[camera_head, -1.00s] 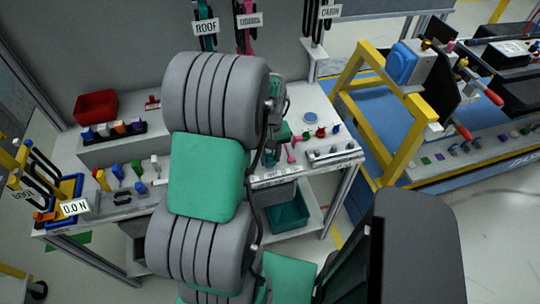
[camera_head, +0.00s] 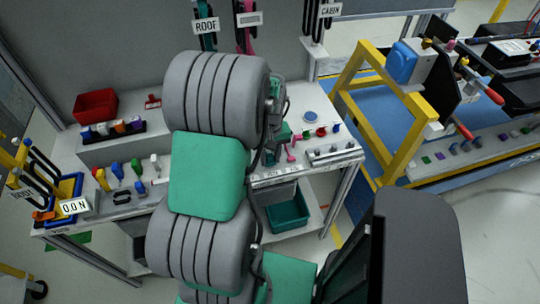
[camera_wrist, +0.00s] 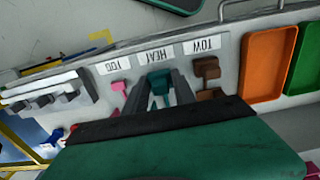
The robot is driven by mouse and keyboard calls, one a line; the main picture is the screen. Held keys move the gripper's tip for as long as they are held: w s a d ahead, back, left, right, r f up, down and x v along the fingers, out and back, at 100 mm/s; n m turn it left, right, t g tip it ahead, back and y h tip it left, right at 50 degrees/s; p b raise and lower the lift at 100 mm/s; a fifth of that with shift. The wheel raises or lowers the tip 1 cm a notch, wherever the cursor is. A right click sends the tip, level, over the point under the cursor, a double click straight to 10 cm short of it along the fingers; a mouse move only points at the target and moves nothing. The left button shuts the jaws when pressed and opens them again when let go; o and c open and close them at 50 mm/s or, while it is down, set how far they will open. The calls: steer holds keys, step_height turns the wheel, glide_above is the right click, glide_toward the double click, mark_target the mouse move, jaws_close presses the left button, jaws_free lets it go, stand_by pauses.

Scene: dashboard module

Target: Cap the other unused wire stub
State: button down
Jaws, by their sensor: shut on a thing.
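In the wrist view, my gripper (camera_wrist: 160,95) is at a teal piece (camera_wrist: 158,80) in front of the HEAT label (camera_wrist: 157,55), its two fingers closed on either side of it. A pink piece (camera_wrist: 119,88) stands at the FOG label (camera_wrist: 118,66), to the left. A brown piece (camera_wrist: 208,70) stands at the TOW label (camera_wrist: 202,46), to the right. Each looks like a coloured wire stub or its cap; I cannot tell which. In the head view, my arm hides much of the bench middle; the pink piece (camera_head: 290,153) shows beside the gripper.
Orange (camera_wrist: 268,62) and green (camera_wrist: 305,60) trays lie right in the wrist view. A grey rack (camera_head: 330,153) sits at the bench's right front. A red bin (camera_head: 96,104) and several coloured connectors are on the left. A yellow frame (camera_head: 385,120) stands right of the bench.

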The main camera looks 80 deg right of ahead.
mark_target(270, 156)
steer(key=shift+f+b, duration=0.35)
steer(key=shift+f, duration=0.25)
steer(key=c, duration=0.9)
jaws_free()
steer(key=shift+c, duration=0.2)
step_height(270, 156, up, 8)
steer(key=shift+f+b, duration=0.1)
steer(key=shift+b, duration=0.25)
